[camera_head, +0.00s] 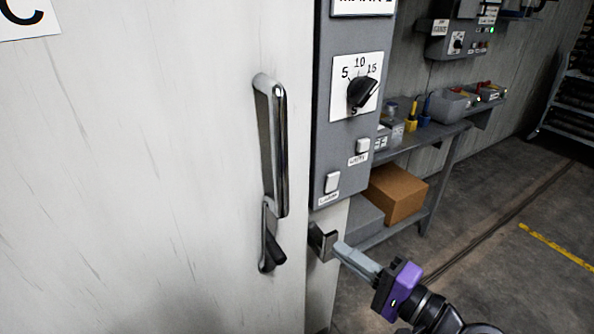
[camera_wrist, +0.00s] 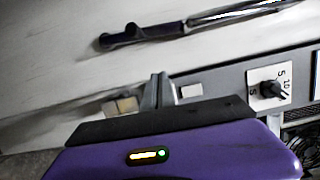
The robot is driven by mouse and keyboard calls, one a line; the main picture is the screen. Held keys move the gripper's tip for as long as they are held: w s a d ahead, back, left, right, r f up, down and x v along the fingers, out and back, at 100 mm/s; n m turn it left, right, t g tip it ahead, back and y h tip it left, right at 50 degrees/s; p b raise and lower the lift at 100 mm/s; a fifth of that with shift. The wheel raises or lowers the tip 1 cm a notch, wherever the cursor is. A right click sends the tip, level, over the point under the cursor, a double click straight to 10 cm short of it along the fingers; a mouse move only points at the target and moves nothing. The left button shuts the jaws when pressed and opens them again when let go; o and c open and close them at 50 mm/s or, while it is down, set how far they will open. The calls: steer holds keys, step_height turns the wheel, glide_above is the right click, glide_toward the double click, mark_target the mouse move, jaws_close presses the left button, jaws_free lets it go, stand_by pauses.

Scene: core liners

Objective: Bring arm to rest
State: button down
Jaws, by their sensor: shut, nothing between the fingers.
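My gripper (camera_head: 342,249) is at the lower right in the head view, with its grey fingers together and nothing held. In the wrist view the fingers (camera_wrist: 158,88) point towards the panel, and the purple gripper body fills the bottom. The white door (camera_head: 150,180) has a long metal handle (camera_head: 272,145) with a dark-ended lever (camera_head: 271,245) below it. Handle and lever also show at the top of the wrist view (camera_wrist: 190,24).
A grey control panel (camera_head: 330,120) with a black dial (camera_head: 363,92) and two white buttons stands right of the door. Behind it are a workbench (camera_head: 440,135) with bins and tools, and a cardboard box (camera_head: 395,193). The floor at right (camera_head: 500,230) is clear.

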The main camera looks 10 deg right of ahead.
steer(key=d+t+h, duration=0.2)
steer(key=d+h, duration=0.4)
steer(key=d, duration=0.1)
steer(key=s+d+f+n+h, duration=0.25)
steer(key=s+f+h, duration=0.2)
steer(key=s, duration=0.45)
steer(key=s+a+n+g+p, duration=0.1)
steer(key=s+a+n, duration=0.2)
steer(key=s, duration=0.9)
steer(key=s+a+n+g+p, duration=0.1)
steer(key=s+a+n, duration=0.3)
steer(key=s, duration=0.9)
steer(key=shift+n+g+y, duration=0.3)
steer(key=shift+n+y, duration=0.15)
steer(key=shift+n, duration=0.8)
